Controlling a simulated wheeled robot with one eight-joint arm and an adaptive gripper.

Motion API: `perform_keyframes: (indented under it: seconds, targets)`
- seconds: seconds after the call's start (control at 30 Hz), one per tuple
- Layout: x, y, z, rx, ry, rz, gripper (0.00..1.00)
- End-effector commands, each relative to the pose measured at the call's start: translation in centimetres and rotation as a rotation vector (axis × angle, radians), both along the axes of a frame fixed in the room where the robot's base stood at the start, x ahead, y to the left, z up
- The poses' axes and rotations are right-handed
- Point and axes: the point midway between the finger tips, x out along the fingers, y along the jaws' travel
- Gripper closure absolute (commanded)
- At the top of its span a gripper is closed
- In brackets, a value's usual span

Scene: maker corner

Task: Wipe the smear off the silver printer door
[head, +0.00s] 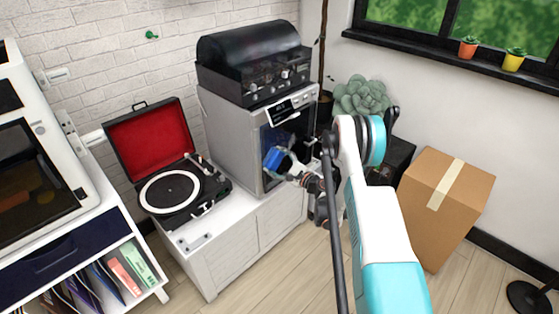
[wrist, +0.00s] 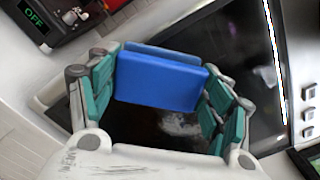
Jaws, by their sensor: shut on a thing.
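The silver printer (head: 233,133) stands on the white cabinet, and its dark glass door (head: 285,138) faces right. In the wrist view the door (wrist: 245,55) fills much of the picture, tilted. A whitish smear (wrist: 180,124) shows on the dark glass below the blue sponge, partly framed by my fingers. My gripper (head: 284,165) is in front of the door's lower left part. In the wrist view my gripper (wrist: 160,85) is shut on the blue sponge (wrist: 158,80), held between its green pads. I cannot tell whether the sponge touches the glass.
A black device (head: 255,62) sits on top of the printer. An open turntable (head: 178,190) is to its left on the cabinet (head: 225,253). A cardboard box (head: 445,205) and a plant (head: 361,97) stand to the right. The floor in front is clear.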

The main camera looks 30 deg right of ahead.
Motion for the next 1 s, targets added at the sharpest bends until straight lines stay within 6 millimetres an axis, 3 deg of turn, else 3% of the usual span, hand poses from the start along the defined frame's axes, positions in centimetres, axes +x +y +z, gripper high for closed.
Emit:
perform_keyframes:
  seconds: [0.47, 1.0]
  targets:
    - [-0.1, -0.4, 1.7, 0.000, 0.000, -0.001, 0.47]
    - [1.4, -3.9, 1.7, 0.000, 0.000, -0.001, 0.47]
